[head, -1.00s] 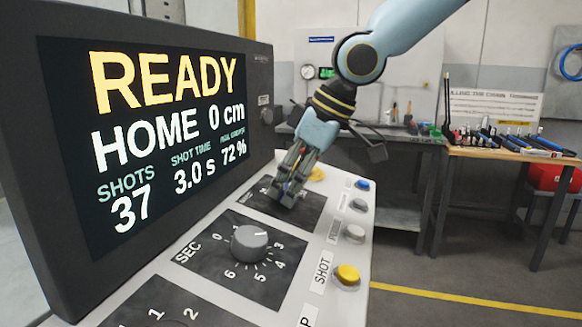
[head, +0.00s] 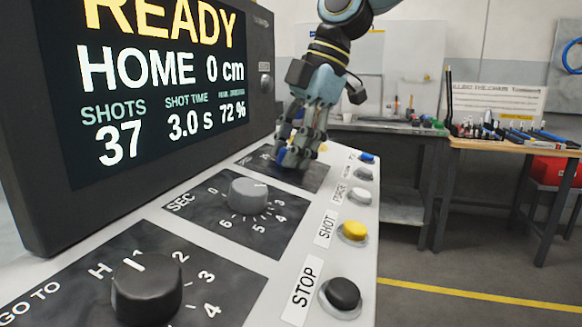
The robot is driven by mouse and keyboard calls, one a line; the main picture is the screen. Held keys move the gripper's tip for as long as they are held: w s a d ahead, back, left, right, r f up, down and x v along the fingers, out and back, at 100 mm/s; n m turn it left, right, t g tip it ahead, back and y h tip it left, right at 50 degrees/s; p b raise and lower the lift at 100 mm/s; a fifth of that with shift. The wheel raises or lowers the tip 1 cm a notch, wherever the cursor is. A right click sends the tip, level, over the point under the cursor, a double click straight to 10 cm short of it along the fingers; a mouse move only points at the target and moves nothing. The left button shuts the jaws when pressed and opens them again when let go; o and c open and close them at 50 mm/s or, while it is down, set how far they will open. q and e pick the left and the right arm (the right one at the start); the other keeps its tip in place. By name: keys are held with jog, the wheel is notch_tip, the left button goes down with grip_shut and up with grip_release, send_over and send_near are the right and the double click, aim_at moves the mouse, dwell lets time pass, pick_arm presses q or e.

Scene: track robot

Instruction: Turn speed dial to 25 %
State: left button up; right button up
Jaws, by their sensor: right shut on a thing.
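My right gripper (head: 298,157) points down at the farthest dial plate (head: 315,178) on the sloping console. It is shut on the speed dial there. The fingers hide most of this dial, so its pointer and scale cannot be read; small blue parts show between the fingers. The screen (head: 160,100) reads READY, HOME 0 cm, SHOTS 37, SHOT TIME 3.0 s and 72 % under a small blurred label. My left gripper is not in view.
Nearer on the console are a grey SEC dial (head: 248,196) and a black GO TO dial (head: 146,288). A yellow SHOT button (head: 354,231), a black STOP button (head: 342,293) and several smaller buttons line the right edge. A tool bench (head: 510,148) stands behind at right.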

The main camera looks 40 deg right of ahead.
jog(key=n+b, duration=0.1)
jog(key=n, duration=0.1)
jog(key=shift+f+n, duration=0.1)
jog(key=shift+n, duration=0.2)
jog(key=shift+n+g+b, duration=0.4)
jog(key=shift+n+b, duration=0.05)
jog(key=shift+n, duration=0.75)
jog(key=o, duration=1.1)
jog(key=v, duration=1.2)
jog(key=shift+a, duration=0.15)
